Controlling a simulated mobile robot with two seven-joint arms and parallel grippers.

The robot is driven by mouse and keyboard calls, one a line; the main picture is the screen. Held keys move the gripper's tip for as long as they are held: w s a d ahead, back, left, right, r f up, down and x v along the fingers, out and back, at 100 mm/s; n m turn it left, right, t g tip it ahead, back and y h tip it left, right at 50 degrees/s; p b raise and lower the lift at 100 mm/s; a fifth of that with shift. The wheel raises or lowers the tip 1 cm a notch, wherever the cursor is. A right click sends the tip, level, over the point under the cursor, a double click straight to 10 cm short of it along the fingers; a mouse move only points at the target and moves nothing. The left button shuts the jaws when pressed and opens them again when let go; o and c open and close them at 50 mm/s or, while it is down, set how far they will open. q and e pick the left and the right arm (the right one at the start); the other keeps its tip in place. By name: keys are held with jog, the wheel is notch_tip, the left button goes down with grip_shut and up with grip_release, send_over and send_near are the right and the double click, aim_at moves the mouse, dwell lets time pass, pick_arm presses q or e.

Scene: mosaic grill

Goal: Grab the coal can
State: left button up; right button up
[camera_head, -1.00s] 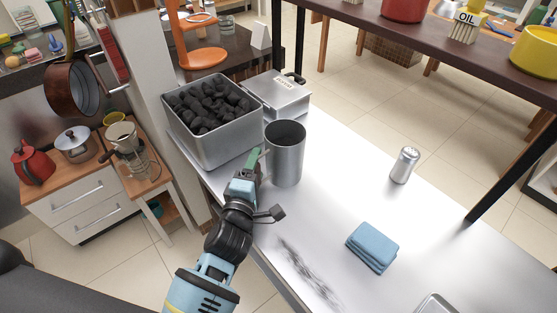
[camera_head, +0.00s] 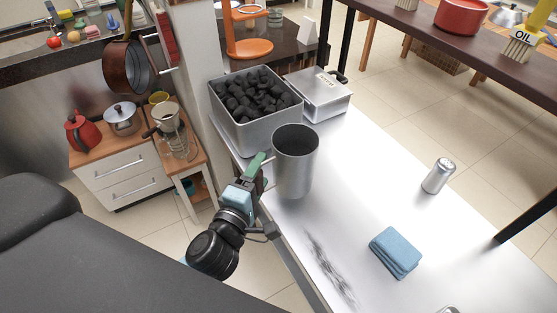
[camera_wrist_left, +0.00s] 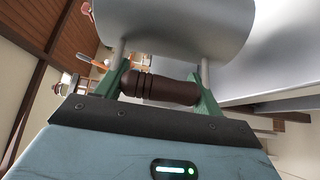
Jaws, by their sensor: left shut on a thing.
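The coal can (camera_head: 293,172) is an open-topped grey metal cylinder, upright, at the near left edge of the steel table. My left gripper (camera_head: 258,172) is at its left side, shut on the can's handle. In the left wrist view, the dark brown handle (camera_wrist_left: 160,88) lies between the green fingers, with the can's grey wall (camera_wrist_left: 180,25) just beyond. I cannot tell whether the can's base touches the table. My right gripper is out of view.
A metal bin of black coal (camera_head: 240,128) stands close behind the can, with a lidded metal box (camera_head: 322,103) beside it. The steel table's (camera_head: 375,190) middle is clear.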

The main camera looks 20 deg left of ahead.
pick_arm(q)
jog(key=shift+s+a+r, duration=0.1)
jog(key=shift+s+a, duration=0.2)
jog(key=shift+s, duration=0.55)
jog(key=shift+s+a+r, duration=0.1)
jog(key=shift+s+a, duration=0.25)
jog(key=shift+s, duration=0.45)
jog(key=shift+s+a+r, duration=0.1)
jog(key=shift+s+a, duration=0.2)
jog(key=shift+s, duration=0.55)
